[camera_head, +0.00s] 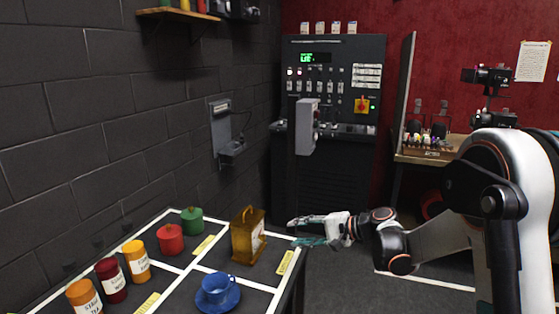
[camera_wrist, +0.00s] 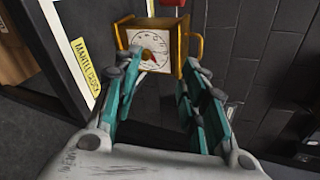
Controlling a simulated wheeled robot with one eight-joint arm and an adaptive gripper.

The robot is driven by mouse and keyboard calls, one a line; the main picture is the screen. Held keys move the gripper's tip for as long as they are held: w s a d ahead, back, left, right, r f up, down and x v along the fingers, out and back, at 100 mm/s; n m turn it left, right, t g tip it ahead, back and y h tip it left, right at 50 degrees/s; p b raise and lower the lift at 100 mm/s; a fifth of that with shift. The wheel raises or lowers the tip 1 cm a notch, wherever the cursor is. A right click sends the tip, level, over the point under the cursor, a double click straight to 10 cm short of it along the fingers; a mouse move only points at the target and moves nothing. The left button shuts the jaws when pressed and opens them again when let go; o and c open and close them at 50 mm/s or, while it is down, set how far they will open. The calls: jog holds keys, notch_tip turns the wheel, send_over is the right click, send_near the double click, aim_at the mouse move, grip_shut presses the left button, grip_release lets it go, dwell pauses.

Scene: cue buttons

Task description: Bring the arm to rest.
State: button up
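My gripper (camera_head: 300,232) is stretched out just to the right of the yellow-brown mantel clock (camera_head: 246,238) in the head view, with a gap between them. In the wrist view my gripper (camera_wrist: 165,78) has its two teal-padded fingers apart, with nothing between them. The mantel clock (camera_wrist: 152,42) shows beyond the fingertips, its white dial facing the camera and partly covered by a finger. My arm comes in from the right side of the head view.
The table (camera_head: 262,284) holds a blue cup (camera_head: 217,288), a red pot (camera_head: 170,240), a green pot (camera_head: 191,220) and several labelled jars (camera_head: 111,280). A dark control cabinet (camera_head: 330,190) stands behind. A wooden bench (camera_head: 430,158) is at the right back. Floor (camera_head: 350,292) right of the table is clear.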

jog(key=s+d+r+n+h, duration=0.1)
jog(key=s+r+n+h, duration=0.15)
jog(key=s+r, duration=0.4)
jog(key=s+d+n+h, duration=0.2)
jog(key=s+d+h, duration=0.3)
jog(key=s, duration=0.9)
jog(key=s+d+f+n+t+h, duration=0.1)
jog(key=s+d+n+h, duration=0.2)
jog(key=s, duration=1.2)
jog(key=d+h, duration=0.2)
jog(key=d, duration=0.2)
jog(key=shift+d+f+n, duration=0.2)
jog(key=shift+f+n, duration=0.1)
jog(key=shift+n, duration=0.05)
jog(key=shift+s, duration=0.1)
